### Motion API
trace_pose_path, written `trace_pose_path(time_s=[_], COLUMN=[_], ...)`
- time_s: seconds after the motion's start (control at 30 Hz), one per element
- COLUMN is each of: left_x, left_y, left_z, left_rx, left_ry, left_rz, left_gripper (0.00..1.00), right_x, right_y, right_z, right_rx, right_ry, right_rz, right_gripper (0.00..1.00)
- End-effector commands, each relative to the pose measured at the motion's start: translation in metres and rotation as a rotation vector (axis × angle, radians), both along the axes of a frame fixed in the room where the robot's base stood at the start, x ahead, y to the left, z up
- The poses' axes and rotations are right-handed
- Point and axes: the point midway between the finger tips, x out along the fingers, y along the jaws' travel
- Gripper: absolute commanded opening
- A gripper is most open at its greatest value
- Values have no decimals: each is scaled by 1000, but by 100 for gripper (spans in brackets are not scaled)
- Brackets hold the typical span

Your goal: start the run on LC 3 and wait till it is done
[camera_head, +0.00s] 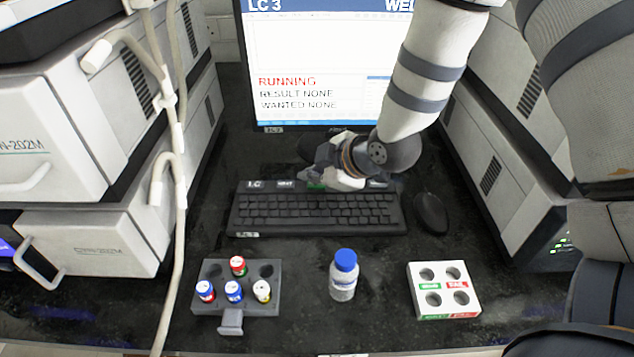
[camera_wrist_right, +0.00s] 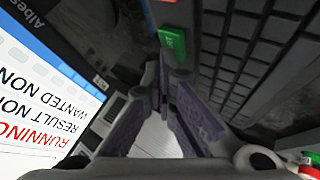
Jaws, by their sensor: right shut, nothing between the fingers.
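The monitor (camera_head: 310,50) is headed LC 3 and reads RUNNING in red, then RESULT NONE and WANTED NONE. It also shows in the right wrist view (camera_wrist_right: 40,100). The black keyboard (camera_head: 318,212) lies in front of it, with labelled keys along its back row. A green key (camera_wrist_right: 172,42) is just beyond my right fingertips in the wrist view; in the head view it is partly covered. My right gripper (camera_head: 312,178) is shut and empty over the keyboard's back edge. I cannot tell whether its tips touch a key. My left gripper is not in view.
A grey rack (camera_head: 208,270) with several capped vials, a blue-capped bottle (camera_head: 343,284) and a white block with empty holes (camera_head: 416,285) stand in front. A mouse (camera_head: 430,213) lies right of the keyboard. Instrument stacks (camera_head: 95,235) wall both sides; hoses hang at left.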

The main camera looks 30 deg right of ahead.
Motion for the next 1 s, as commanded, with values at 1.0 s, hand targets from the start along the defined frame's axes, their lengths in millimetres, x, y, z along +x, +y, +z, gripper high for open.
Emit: trace_pose_path(time_s=[1.0], left_x=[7], left_y=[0], left_z=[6], left_rx=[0], left_ry=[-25], left_rz=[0], left_gripper=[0], right_x=[1], right_y=[0], right_z=[61], right_rx=[-1], right_ry=[-5], right_rz=[1], right_gripper=[0])
